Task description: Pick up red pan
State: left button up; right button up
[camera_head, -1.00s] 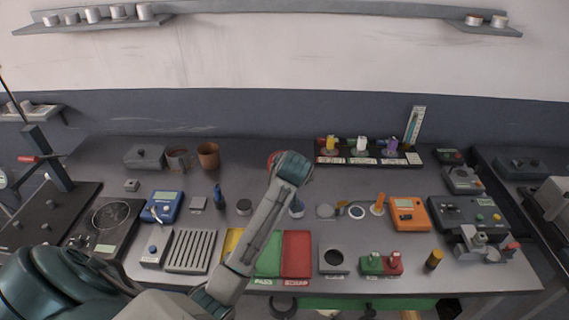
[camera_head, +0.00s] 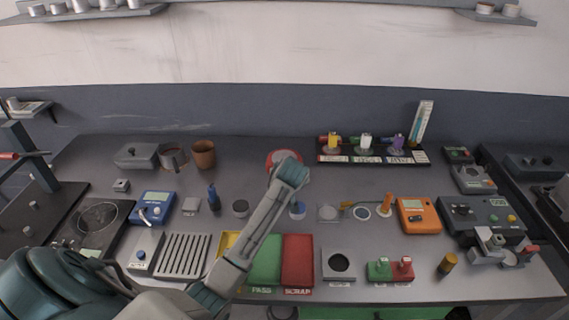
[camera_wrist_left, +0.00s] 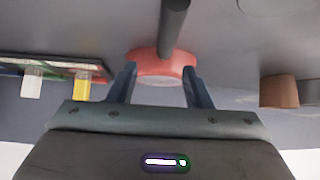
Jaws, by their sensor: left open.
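The red pan (camera_head: 284,155) lies on the grey bench near its back middle, partly hidden behind the end of my left arm. In the left wrist view the red pan (camera_wrist_left: 148,65) shows as a red round body with a dark handle (camera_wrist_left: 173,25) running up out of the picture. My left gripper (camera_wrist_left: 161,75) is open. Its two fingers show on either side of the pan's near rim, with nothing clearly gripped. Whether the fingers touch the pan cannot be told. My right gripper is not in view.
A rack with yellow, white and purple items (camera_head: 372,158) stands right of the pan. A brown cup (camera_head: 203,154) stands to the left. Green (camera_head: 264,262) and red (camera_head: 297,262) trays lie at the front. Bare bench lies left of the pan.

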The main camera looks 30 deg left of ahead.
pick_arm(q)
jog(key=p+x, duration=0.1)
jog(key=x, duration=0.1)
jog(key=p+x, duration=0.1)
jog(key=x, duration=0.1)
jog(key=shift+s+a, duration=0.2)
jog(key=shift+a, duration=0.05)
jog(key=shift+x, duration=0.75)
jog(key=shift+d+f, duration=0.1)
jog(key=shift+c, duration=0.3)
grip_shut()
